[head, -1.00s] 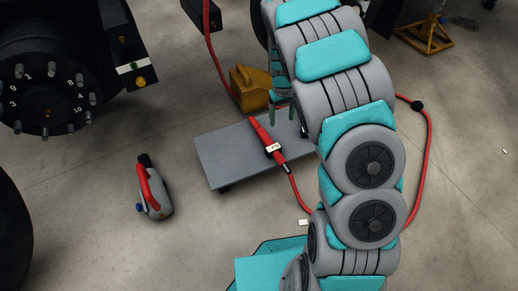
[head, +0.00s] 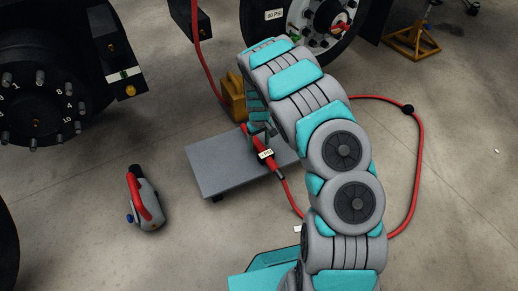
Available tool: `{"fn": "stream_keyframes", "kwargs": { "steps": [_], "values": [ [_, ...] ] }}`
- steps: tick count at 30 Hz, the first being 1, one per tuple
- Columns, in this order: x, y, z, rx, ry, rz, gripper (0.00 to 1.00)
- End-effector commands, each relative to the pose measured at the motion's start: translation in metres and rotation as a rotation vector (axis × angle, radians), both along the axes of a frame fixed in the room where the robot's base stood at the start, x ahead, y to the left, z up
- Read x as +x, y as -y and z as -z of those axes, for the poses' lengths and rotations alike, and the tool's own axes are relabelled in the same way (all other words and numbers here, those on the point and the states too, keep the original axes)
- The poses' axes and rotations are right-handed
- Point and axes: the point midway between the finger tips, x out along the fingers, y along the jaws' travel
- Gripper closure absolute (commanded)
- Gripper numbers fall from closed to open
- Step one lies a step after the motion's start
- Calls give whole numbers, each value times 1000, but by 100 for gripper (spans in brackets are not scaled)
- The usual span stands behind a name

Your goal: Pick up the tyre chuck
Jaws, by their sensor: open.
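The tyre chuck (head: 265,158) is a slim red tool with a dark section and a small white label, lying on a low grey platform (head: 215,168). A red hose runs from its lower end. My gripper (head: 262,132) hangs at the end of the teal and grey arm, right at the chuck's upper end in the picture. Its fingers are open and partly hide that end. I cannot tell whether they are around the chuck, above it or touching it.
A yellow wheel chock (head: 233,98) stands behind the platform. A grey and red tool (head: 148,205) sits on the floor at left. The red hose (head: 420,150) loops at right. Large wheels (head: 38,100) stand at left and top. Open floor lies between.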

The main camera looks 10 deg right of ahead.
Motion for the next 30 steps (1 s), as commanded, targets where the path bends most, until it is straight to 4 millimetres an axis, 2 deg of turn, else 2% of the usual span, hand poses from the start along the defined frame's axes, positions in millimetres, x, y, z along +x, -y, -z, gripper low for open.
{"fn": "stream_keyframes", "kwargs": {
  "steps": [3, 10, 30],
  "values": [
    [0, 0, 14, 0, -1, -1, 25],
    [0, 0, 15, 0, 0, 0, 25],
    [0, 0, 15, 0, 0, 0, 100]
  ]
}}
